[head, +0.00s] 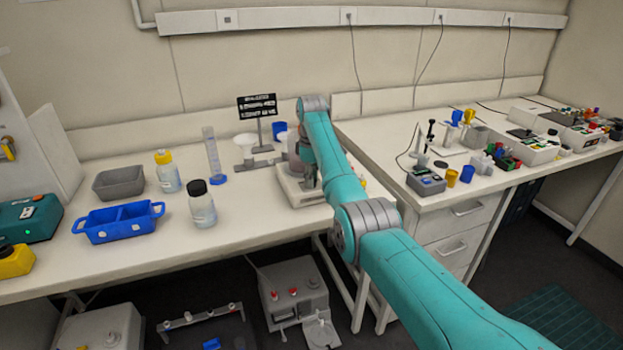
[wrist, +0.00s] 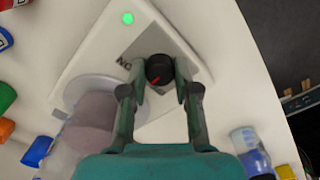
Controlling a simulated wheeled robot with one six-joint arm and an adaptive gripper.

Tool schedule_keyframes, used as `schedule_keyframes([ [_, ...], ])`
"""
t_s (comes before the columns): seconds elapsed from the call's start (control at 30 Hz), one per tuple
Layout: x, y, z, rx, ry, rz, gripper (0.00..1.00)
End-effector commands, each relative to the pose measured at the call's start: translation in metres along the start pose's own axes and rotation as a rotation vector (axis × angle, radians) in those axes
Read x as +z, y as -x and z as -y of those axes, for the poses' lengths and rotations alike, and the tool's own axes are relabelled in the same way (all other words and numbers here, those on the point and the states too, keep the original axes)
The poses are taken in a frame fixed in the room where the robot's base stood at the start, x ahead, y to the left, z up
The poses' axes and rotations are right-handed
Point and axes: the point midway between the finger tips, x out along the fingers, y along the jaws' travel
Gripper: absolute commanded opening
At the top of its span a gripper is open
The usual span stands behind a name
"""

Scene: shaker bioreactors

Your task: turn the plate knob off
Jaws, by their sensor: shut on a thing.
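The plate (wrist: 92,42) is a white hotplate unit with a round metal top (wrist: 78,92) and a lit green light (wrist: 128,18). Its knob (wrist: 159,70) is black and round with a red pointer mark. My gripper (wrist: 160,88) is shut on the knob, with one finger on each side of it. In the head view the plate (head: 300,192) stands near the front edge of the left bench, and my arm hides the knob and most of the gripper. A vessel with pinkish contents (wrist: 92,122) stands on the metal top, partly cut off in the wrist view.
On the left bench stand a black-capped bottle (head: 202,208), a yellow-capped bottle (head: 168,175), a measuring cylinder (head: 212,155) and a blue tray (head: 120,235). A black sign (head: 257,106) stands behind the plate. The bench edge is close in front.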

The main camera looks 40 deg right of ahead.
Motion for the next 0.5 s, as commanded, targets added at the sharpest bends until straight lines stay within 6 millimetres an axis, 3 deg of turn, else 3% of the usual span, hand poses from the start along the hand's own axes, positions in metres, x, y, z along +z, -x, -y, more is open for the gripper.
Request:
schedule_keyframes([
  [0.5, 0.0001, 0.0002, -0.0002, 0.001, 0.467, 0.000, 0.00],
])
